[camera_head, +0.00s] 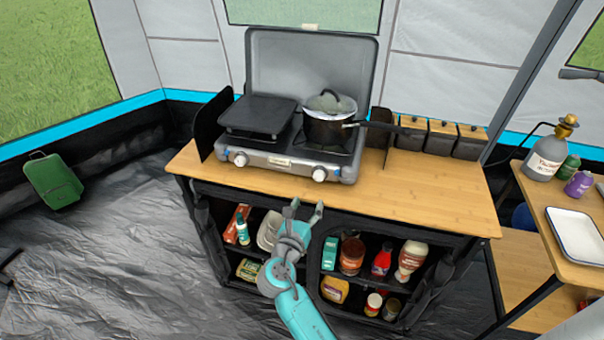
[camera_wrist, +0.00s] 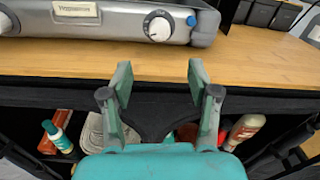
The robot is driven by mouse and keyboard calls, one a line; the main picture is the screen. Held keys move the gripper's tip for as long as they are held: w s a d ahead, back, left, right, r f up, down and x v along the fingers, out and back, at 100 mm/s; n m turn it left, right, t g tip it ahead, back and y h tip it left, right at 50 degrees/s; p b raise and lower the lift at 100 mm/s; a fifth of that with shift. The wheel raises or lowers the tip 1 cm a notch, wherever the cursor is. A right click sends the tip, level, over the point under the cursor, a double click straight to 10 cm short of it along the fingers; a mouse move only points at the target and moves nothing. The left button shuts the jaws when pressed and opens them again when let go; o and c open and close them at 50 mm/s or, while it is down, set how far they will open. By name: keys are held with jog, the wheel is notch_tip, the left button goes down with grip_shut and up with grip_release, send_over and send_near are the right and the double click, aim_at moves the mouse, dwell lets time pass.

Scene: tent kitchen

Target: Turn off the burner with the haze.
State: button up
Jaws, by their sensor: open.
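A grey two-burner camp stove (camera_head: 280,163) stands on the wooden counter with its lid raised. A flat dark griddle (camera_head: 258,115) covers the left burner. A pot (camera_head: 330,125) with a clear lid sits on the right burner; I cannot make out a distinct haze over either. The left knob (camera_head: 240,159) and right knob (camera_head: 320,174) are on the front panel. In the wrist view the right knob (camera_wrist: 158,27) is ahead of my gripper (camera_wrist: 160,73). My gripper (camera_head: 306,206) is open and empty, before the counter's front edge, apart from both knobs.
Shelves below the counter hold several bottles and jars (camera_head: 352,256). The pot's handle (camera_head: 385,126) points right, towards wooden-lidded canisters (camera_head: 440,137). A side table at right bears a gas bottle (camera_head: 546,158) and a white tray (camera_head: 575,235).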

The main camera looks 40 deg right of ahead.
aim_at(318, 179)
jog(key=x, duration=1.1)
jog(key=shift+a, duration=0.1)
grip_shut()
